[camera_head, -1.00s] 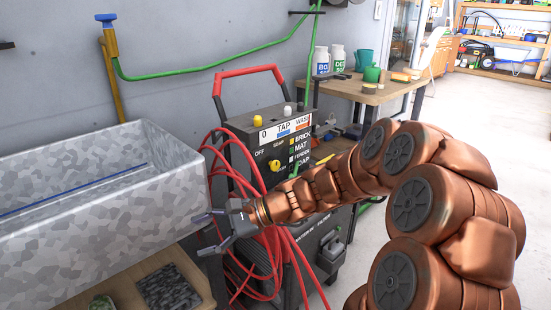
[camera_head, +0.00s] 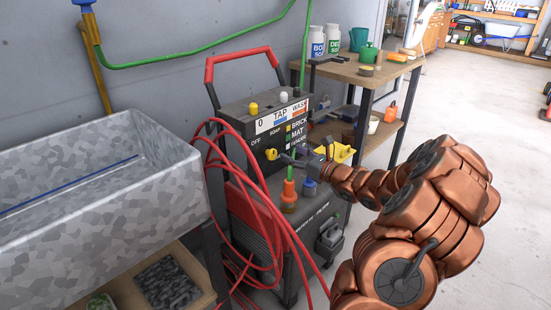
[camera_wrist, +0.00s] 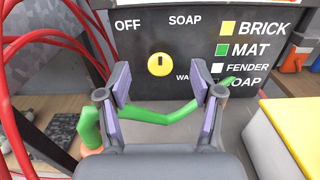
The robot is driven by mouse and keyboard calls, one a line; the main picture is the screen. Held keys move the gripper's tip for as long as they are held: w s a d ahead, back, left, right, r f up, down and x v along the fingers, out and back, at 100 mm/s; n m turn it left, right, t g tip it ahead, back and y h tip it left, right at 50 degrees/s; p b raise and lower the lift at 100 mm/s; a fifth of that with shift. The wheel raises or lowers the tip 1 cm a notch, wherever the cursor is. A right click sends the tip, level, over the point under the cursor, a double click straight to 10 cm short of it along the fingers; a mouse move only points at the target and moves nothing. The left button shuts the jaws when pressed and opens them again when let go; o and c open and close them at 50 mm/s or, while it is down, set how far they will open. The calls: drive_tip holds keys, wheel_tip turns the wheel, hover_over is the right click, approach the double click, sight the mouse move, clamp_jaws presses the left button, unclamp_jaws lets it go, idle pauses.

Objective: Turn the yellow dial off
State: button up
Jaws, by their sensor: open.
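The yellow dial (camera_head: 271,154) is on the black front panel of the washer machine (camera_head: 262,178). In the wrist view the dial (camera_wrist: 159,64) is round with a dark pointer mark that looks roughly upright. The label OFF is at its upper left, SOAP at its upper right, and a partly hidden label starting "WA" at its lower right. My gripper (camera_head: 290,157) is just right of the dial in the head view. In the wrist view my gripper (camera_wrist: 158,84) is open, its fingertips on either side of and below the dial, apparently not touching it.
Red hose (camera_head: 238,190) hangs left of the panel. A grey speckled trough (camera_head: 100,225) stands left, a wooden workbench (camera_head: 345,72) behind. Floor at right is clear.

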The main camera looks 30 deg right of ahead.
approach(274, 154)
drive_tip(key=w, duration=0.1)
drive_tip(key=x, duration=0.2)
drive_tip(key=b+x, duration=0.1)
drive_tip(key=x, duration=0.1)
drive_tip(key=b+x, duration=0.1)
drive_tip(key=x, duration=0.1)
drive_tip(key=shift+w+a, duration=0.2)
drive_tip(key=shift+a, duration=0.15)
drive_tip(key=shift+w+r, duration=0.1)
drive_tip(key=shift+w, duration=0.45)
drive_tip(key=shift+c, duration=0.2)
drive_tip(key=c, duration=1.1)
drive_tip(key=shift+o, duration=0.2)
